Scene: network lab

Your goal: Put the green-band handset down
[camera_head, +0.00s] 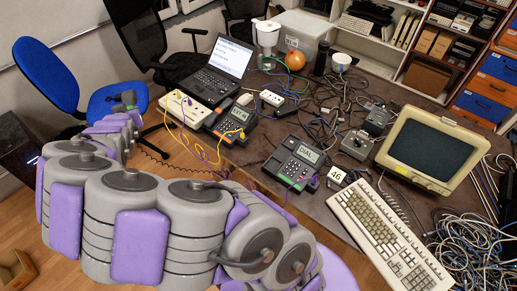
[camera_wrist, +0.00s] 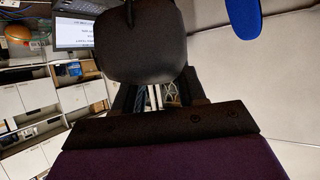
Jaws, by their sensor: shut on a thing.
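My gripper (camera_head: 128,104) is at the left in the head view, out beyond the table's left edge near the blue chair. It is shut on a dark handset (camera_head: 130,97), whose greenish part shows small there. In the wrist view a large dark rounded end (camera_wrist: 140,45), which looks like the handset, sits past my gripper (camera_wrist: 158,100). A dark coiled cord (camera_head: 152,152) hangs below the gripper and runs toward the table.
The dark table (camera_head: 335,215) is crowded. A blue chair (camera_head: 46,75) stands at the left.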

